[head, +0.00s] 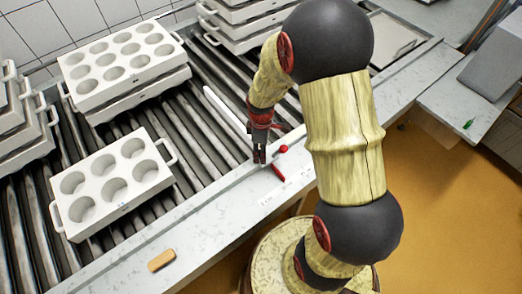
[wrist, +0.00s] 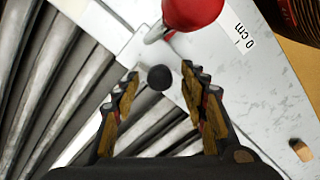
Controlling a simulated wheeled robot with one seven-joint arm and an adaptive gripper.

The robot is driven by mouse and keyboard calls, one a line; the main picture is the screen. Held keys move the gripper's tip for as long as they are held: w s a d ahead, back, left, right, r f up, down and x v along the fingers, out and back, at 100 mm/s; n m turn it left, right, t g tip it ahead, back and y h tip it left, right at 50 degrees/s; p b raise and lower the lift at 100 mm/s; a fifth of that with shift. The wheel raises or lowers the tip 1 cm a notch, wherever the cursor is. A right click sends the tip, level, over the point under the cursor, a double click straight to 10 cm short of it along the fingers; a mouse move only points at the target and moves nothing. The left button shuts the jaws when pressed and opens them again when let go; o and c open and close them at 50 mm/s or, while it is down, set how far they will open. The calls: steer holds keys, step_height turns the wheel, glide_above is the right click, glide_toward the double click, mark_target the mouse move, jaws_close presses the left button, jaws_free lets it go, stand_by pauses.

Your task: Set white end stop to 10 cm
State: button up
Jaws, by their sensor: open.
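A long white bar (head: 225,112), which looks like the white end stop, lies across the rollers just left of my gripper (head: 259,160). Its near end is hidden by the gripper. In the wrist view my gripper (wrist: 157,95) is open, with a small black ball-shaped knob (wrist: 160,77) showing between its fingertips. I cannot tell whether the fingers touch the knob or what it is fixed to. A red ball knob (wrist: 192,10) on a metal stem is just beyond; the head view shows a red ball (head: 283,149) right of the gripper. A "0 cm" label (wrist: 243,37) is on the pale rail.
A white mould with several round wells (head: 112,186) stands on the rollers (head: 195,145) at left. Stacked moulds (head: 122,62) stand behind it. A red handle (head: 278,172) lies along the conveyor's edge rail (head: 215,205). A tan block (head: 161,261) rests on that rail.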

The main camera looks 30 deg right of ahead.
step_height(320, 180, up, 12)
stand_by(0.6)
stand_by(0.5)
